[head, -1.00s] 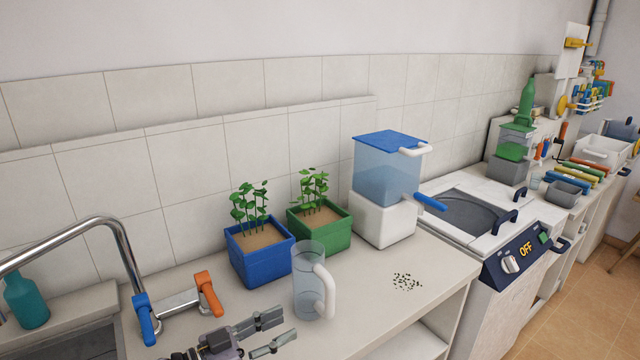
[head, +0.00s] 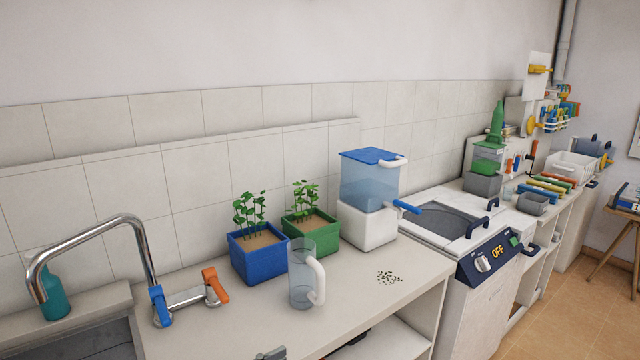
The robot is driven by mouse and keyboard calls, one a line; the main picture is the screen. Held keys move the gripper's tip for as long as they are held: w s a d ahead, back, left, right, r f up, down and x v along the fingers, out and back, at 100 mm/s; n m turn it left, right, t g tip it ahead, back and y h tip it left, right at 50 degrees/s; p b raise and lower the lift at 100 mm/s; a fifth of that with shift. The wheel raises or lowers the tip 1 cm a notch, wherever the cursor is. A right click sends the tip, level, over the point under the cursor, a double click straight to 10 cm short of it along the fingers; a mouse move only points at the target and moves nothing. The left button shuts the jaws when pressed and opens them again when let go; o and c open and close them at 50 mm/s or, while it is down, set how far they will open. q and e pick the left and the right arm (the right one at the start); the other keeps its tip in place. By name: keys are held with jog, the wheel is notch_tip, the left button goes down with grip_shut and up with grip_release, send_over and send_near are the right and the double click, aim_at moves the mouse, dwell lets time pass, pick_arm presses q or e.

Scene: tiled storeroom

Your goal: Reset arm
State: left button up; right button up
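Only the tip of one of my grippers (head: 270,354) shows at the bottom edge of the head view, in front of the counter. Too little of it shows to tell whether it is open or shut, and I see nothing held in it. It appears to be the left one. My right gripper cannot be made out. A clear pitcher (head: 301,274) with a white handle stands upright on the counter (head: 350,307), apart from the gripper tip.
Behind the pitcher stand a blue planter (head: 259,262) and a green planter (head: 313,237). A blue-lidded dispenser (head: 370,181) is to their right, with dark seeds (head: 389,278) before it. A tap (head: 140,235) stands left. The stove panel (head: 487,257) reads OFF.

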pick_arm(q)
jog(key=s+d+f+n+y, duration=0.3)
jog(key=s+d+f+y, duration=0.1)
jog(key=s+f+y, duration=0.1)
jog(key=s+a+f+n+g+y, duration=0.3)
jog(key=s+a+f+g+y, duration=0.15)
jog(key=s+a, duration=0.55)
jog(key=s+a+f+n+g+y, duration=0.25)
jog(key=s+a+f+y, duration=0.35)
jog(key=s, duration=0.7)
notch_tip(320, 180, down, 24)
jog(key=a+g+h, duration=0.1)
jog(key=g+h, duration=0.1)
jog(key=s+a+f, duration=0.3)
jog(key=s+f, duration=1.4)
jog(key=s, duration=0.1)
jog(key=shift+f+g, duration=0.2)
jog(key=shift+g, duration=0.2)
